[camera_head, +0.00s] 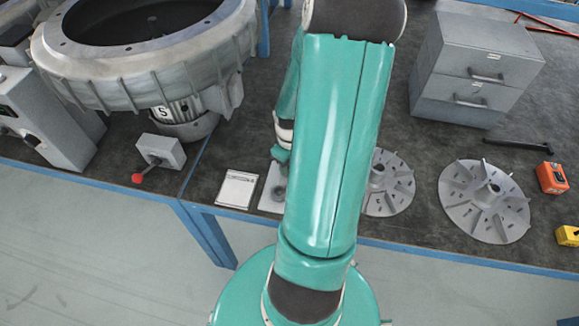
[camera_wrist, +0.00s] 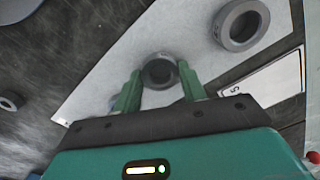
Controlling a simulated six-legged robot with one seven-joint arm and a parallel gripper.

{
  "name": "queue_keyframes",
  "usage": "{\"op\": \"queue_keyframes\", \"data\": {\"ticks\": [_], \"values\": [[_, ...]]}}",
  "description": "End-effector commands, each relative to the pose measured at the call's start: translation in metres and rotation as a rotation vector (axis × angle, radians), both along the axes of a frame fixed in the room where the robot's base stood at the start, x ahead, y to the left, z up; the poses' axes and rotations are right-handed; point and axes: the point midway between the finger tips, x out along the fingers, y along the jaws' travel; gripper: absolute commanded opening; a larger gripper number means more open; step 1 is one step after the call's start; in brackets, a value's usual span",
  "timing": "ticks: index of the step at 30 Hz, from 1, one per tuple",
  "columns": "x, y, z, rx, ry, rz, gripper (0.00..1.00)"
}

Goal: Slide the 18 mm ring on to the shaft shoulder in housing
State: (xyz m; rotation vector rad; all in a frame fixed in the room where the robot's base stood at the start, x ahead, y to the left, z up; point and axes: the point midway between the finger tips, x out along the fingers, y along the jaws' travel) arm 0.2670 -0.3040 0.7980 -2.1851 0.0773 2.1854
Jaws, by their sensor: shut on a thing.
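My gripper (camera_wrist: 160,80) has its two green fingers closed on the sides of a small dark grey ring (camera_wrist: 160,71), over a pale plate (camera_wrist: 130,45). No size mark shows on this ring, and I cannot tell whether it touches the plate. A larger grey ring (camera_wrist: 241,25) lies on the plate to the upper right. In the head view my arm hides the gripper and most of the plate (camera_head: 272,196). The large grey round housing (camera_head: 150,75) stands at the upper left. I cannot make out a shaft shoulder in it.
A printed card (camera_head: 237,189) lies beside the plate. Two finned discs (camera_head: 388,190) (camera_head: 485,205) lie right of my arm. A grey drawer box (camera_head: 475,75), a black tool (camera_head: 518,143) and a red-knobbed box (camera_head: 160,153) are on the bench.

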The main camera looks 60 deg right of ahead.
Motion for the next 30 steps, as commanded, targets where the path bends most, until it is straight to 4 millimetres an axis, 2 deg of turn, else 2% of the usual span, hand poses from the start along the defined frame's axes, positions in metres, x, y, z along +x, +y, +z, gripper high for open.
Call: {"op": "queue_keyframes", "data": {"ticks": [24,30], "values": [[0.000,-0.001,0.043,-0.003,-0.001,-0.001,0.17],[0.000,0.000,0.048,0.000,0.000,0.000,0.17]]}}
